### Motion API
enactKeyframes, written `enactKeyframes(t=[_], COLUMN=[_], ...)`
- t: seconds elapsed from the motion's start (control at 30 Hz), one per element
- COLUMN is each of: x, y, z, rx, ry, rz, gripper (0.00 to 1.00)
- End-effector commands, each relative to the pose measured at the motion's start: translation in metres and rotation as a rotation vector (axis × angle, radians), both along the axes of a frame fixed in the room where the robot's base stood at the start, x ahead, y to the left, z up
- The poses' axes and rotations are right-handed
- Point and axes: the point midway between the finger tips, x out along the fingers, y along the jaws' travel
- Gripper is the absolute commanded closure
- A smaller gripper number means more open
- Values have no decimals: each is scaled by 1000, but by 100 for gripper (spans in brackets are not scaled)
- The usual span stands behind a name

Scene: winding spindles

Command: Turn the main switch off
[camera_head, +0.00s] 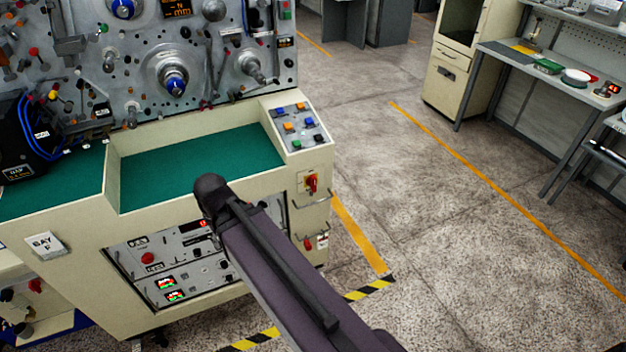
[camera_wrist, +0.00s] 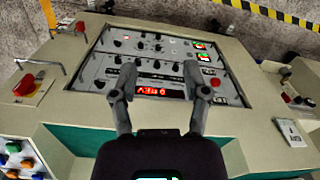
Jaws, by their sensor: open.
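The main switch (camera_head: 312,183) is a red rotary knob on a yellow plate, at the right end of the machine's cream front. In the wrist view a red knob (camera_wrist: 25,86) on a yellow plate shows at the left edge, apart from my fingers. My gripper (camera_wrist: 160,88) is open and empty, its two grey fingers in front of the grey control panel (camera_wrist: 150,62). In the head view my arm crosses the machine's front from the lower right, left of the switch, and my fingers are hidden. The knob's exact angle is too small to tell.
A wire handle (camera_head: 312,202) sticks out just below the switch, with another red knob (camera_head: 307,243) lower down. A sloped button box (camera_head: 297,127) stands above. The green tray (camera_head: 195,150) is empty. The floor right of the machine is free.

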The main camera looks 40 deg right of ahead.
Motion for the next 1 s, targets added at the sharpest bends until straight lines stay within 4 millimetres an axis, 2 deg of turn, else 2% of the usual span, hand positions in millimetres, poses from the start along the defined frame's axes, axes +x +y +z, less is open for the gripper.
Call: enactKeyframes(t=[0.27, 0.57, 0.77, 1.0], x=[13, 45, 67, 88], y=[-9, -36, -65, -113], z=[-30, -74, -95, -113], rx=[106, 369, 578, 851], ry=[-64, -193, -268, -336], rz=[-169, -564, -864, -1224], gripper=[40, 40, 40, 40])
